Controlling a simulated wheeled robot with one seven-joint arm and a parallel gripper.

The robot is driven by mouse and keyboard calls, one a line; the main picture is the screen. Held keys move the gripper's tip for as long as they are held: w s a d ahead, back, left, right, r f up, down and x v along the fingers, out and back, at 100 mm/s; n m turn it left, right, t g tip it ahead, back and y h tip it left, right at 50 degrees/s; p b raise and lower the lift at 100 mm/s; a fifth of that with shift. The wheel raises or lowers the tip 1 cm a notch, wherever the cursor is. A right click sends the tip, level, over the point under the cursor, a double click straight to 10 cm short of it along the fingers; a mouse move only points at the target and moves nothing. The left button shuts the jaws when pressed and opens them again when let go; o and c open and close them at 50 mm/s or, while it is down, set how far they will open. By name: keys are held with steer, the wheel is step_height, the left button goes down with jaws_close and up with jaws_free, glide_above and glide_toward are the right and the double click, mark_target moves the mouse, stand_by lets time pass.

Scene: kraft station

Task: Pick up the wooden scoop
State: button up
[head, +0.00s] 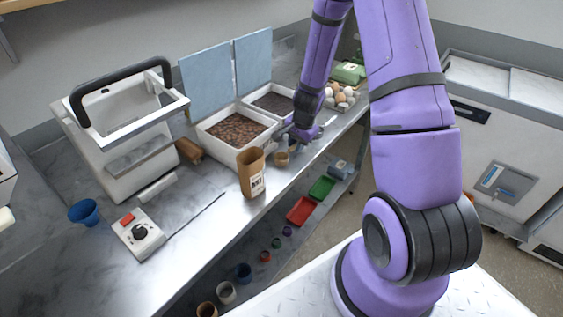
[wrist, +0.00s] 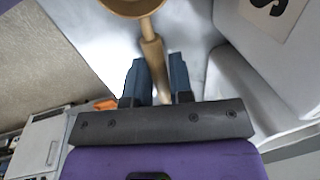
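The wooden scoop (wrist: 152,52) shows in the wrist view, its bowl cut off by the top edge and its handle running down between my fingers. My gripper (wrist: 160,72) has its two dark fingers close together, one on each side of the handle, and looks shut on it. In the head view, the small tan bowl of the scoop (head: 281,159) is at the front of the counter, just below my gripper (head: 290,138). The arm hides part of this area, and the finger contact is too small to see there.
A kraft paper bag (head: 252,175) stands left of the scoop. Behind are open bins, one holding brown beans (head: 236,131). Eggs (head: 340,96) lie at the far right. A blue cup (head: 84,212) and a switch box (head: 138,234) are at left. Coloured trays sit on a lower shelf.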

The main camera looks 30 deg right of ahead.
steer(key=shift+f, duration=0.3)
jaws_close()
steer(key=shift+r, duration=0.15)
step_height(320, 180, up, 10)
steer(key=shift+f, duration=0.1)
stand_by(0.4)
